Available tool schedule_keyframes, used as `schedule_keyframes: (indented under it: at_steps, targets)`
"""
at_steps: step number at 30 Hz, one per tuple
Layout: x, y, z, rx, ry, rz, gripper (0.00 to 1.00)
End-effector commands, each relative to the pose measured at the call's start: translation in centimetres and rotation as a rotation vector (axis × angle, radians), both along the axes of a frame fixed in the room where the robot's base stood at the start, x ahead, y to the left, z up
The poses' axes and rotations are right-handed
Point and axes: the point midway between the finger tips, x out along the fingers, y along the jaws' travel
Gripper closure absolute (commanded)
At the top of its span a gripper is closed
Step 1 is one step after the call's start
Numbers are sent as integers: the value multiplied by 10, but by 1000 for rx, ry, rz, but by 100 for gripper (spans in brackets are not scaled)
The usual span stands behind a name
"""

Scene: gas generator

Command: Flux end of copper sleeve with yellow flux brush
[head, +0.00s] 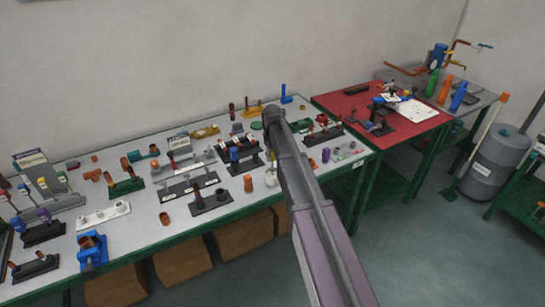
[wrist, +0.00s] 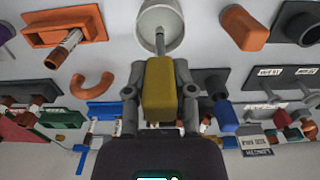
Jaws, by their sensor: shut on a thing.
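My gripper (wrist: 160,95) is shut on the yellow handle of the flux brush (wrist: 159,88) in the wrist view. The thin stem of the brush reaches into or over a pale cup (wrist: 146,28); its tip is hidden. What looks like the same cup (head: 271,179) stands on the bench in the head view, beside my arm. A short copper sleeve (wrist: 243,28) lies apart from the cup, to its right in the wrist view. It seems to be the copper piece (head: 248,183) left of the cup in the head view.
The grey bench (head: 150,236) is crowded with fitting holders, copper pieces and labels. An orange holder with a copper tube (wrist: 62,45) and a copper bend (wrist: 95,85) lie near the brush. A red bench (head: 350,105) stands to the right.

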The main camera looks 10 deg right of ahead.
Motion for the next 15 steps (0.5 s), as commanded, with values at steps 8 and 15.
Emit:
schedule_keyframes:
  at_steps: [8,15]
  targets:
    - [0,0,24,0,0,0,100]
    - [0,0,41,0,0,0,100]
